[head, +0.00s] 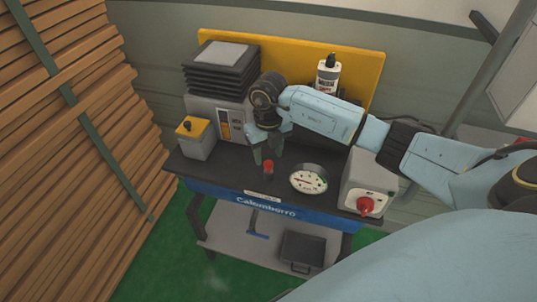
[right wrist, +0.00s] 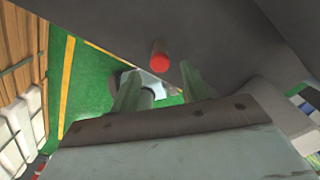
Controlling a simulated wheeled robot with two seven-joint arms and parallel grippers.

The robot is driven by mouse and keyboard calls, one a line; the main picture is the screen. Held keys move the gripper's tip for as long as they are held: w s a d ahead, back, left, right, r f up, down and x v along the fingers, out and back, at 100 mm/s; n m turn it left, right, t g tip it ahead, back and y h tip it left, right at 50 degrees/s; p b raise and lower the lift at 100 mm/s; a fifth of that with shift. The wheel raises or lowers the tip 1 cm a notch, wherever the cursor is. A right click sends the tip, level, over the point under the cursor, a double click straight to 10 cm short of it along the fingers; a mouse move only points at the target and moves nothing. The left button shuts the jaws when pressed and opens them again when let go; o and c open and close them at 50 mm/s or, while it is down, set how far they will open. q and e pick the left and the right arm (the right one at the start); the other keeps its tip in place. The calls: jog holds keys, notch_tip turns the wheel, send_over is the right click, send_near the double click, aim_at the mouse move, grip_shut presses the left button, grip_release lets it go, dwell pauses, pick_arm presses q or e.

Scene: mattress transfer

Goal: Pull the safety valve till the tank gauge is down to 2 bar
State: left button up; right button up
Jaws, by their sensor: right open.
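The safety valve (head: 268,168) is a small upright piece with a red cap, standing on the dark bench top left of the gauge. Its red cap also shows in the right wrist view (right wrist: 159,63), beyond and between the fingertips. The round white tank gauge (head: 309,180) has a red needle pointing left; its numbers are too small to read. My right gripper (head: 264,152) is open and empty, pointing down just above and behind the valve. In the right wrist view its two fingers (right wrist: 160,85) are apart. My left gripper is out of view.
A grey box with a red knob (head: 366,205) stands right of the gauge. Behind are a grey machine (head: 205,105), a small yellow-topped box (head: 195,140) and a bottle (head: 327,75). Stacked wood (head: 70,150) fills the left. A lower shelf (head: 225,240) holds a black tray.

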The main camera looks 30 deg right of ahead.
aim_at(268, 163)
notch_tip(268, 163, up, 12)
dwell(0.3)
dwell(0.4)
